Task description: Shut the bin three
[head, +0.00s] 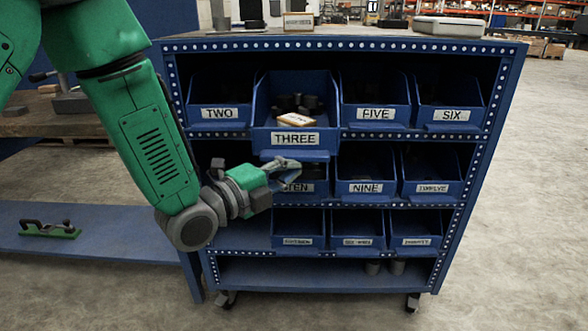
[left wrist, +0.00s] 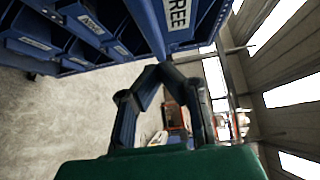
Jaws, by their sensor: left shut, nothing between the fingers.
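Bin three (head: 296,140) is a blue open-top bin in the top row of the blue rack. It juts out toward me, well ahead of its neighbours, and holds dark round pieces and a small light box (head: 296,119). My left gripper (head: 289,168) is shut and empty, just below the front of bin three and in front of the bin labelled TEN (head: 302,187). In the left wrist view the shut fingers (left wrist: 164,72) are near bin three's labelled front (left wrist: 178,14); I cannot tell whether they touch it. My right gripper is not in view.
Bins TWO (head: 219,113), FIVE (head: 375,114) and SIX (head: 450,115) sit back in the same row. More bins fill the lower rows. The rack (head: 340,45) stands on wheels. A blue bench (head: 90,245) lies at the left. The floor at right is clear.

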